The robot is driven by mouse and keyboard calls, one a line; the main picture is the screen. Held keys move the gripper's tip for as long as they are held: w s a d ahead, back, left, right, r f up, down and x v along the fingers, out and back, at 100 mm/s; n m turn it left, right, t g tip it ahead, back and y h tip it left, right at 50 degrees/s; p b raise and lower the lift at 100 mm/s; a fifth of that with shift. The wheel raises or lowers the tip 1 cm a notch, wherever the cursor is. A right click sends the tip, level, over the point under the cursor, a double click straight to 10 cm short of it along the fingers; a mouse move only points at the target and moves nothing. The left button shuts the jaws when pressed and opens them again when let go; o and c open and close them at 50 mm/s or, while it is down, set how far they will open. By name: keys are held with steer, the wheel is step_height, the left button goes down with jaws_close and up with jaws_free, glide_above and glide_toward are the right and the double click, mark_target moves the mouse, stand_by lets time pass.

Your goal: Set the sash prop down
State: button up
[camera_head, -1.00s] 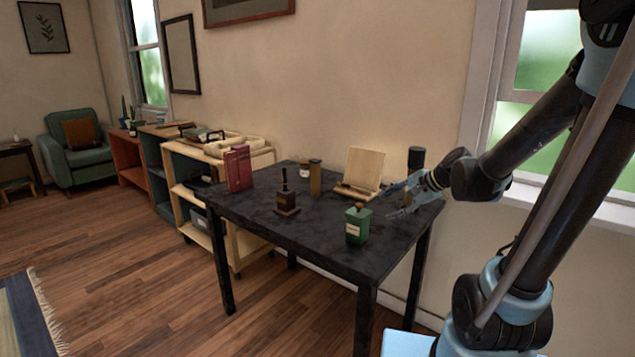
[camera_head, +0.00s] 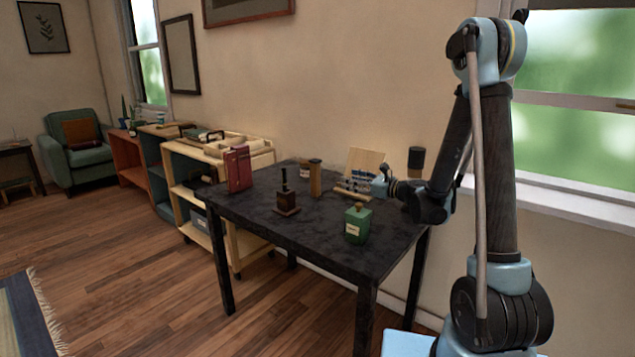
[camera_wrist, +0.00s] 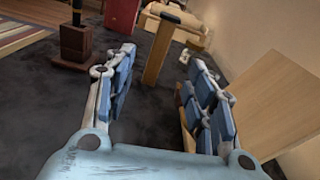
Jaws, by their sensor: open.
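An upright brown wooden post with a darker, wider top, which I take for the sash prop (camera_head: 315,180), stands on the black table (camera_head: 300,233). In the wrist view the post (camera_wrist: 160,52) stands upright ahead, seen between my fingers. My gripper (camera_head: 349,188) is open and empty, low over the table to the right of the post and in front of the wooden stand. In the wrist view its blue-padded fingers (camera_wrist: 160,60) are spread wide. The post appears beyond the fingertips; I cannot tell the exact gap.
The slanted wooden stand (camera_head: 366,159) is close by my right finger in the wrist view. A green canister (camera_head: 357,224), a dark stamp-like block (camera_head: 287,203), a red book (camera_head: 238,169), a pale jar (camera_head: 305,172) and a black cylinder (camera_head: 416,160) stand around. The table's front left is clear.

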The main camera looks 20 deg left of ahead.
mark_target(318, 171)
steer(key=shift+m, duration=0.6)
steer(key=x, duration=1.8)
steer(key=shift+w+r, duration=0.25)
steer(key=shift+w, duration=0.05)
jaws_close()
